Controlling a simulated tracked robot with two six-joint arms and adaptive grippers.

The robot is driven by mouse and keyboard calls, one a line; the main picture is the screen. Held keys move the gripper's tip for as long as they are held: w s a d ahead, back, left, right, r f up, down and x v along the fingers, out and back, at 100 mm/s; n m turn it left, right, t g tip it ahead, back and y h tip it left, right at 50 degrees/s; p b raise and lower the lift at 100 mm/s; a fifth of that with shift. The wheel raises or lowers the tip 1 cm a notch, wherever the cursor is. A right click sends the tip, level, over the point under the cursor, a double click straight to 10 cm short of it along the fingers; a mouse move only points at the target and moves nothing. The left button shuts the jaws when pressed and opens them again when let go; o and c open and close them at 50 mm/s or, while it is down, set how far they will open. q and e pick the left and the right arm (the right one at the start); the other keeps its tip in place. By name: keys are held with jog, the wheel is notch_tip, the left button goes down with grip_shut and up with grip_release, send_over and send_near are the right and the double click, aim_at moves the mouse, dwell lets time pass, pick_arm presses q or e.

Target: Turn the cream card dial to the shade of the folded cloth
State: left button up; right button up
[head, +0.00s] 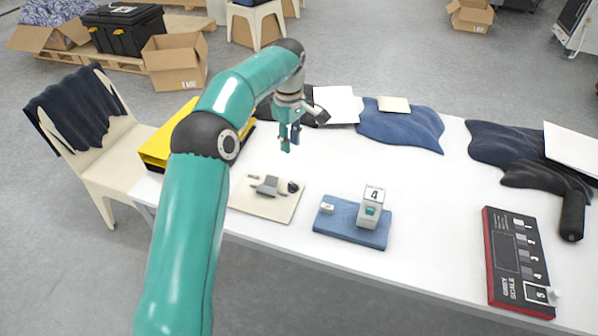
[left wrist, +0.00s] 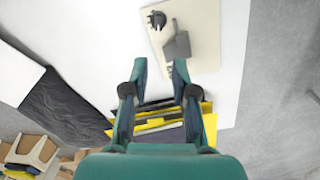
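A cream card (head: 251,205) lies on the white table, with a grey piece (head: 267,186) and a small black knob (head: 293,187) on it. The card also shows at the top of the left wrist view (left wrist: 205,30). My left gripper (head: 290,140) is above the table, behind the card, fingers down, apart and empty. Its two fingers stand apart in the left wrist view (left wrist: 159,72). Dark blue cloth (head: 400,130) lies at the table's back, and darker cloth (head: 500,142) to its right. I cannot tell which is the folded cloth. My right gripper is out of view.
A blue board (head: 345,232) bears a white block (head: 370,205) marked 4. A red-edged grey scale panel (head: 507,255) lies at right, beside a black-handled object (head: 573,210). A yellow object (head: 155,150) is behind my left arm.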

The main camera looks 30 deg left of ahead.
aim_at(291, 183)
pick_arm(q)
notch_tip(291, 183, down, 16)
jog(key=shift+a+f, duration=0.1)
dwell(0.5)
grip_shut()
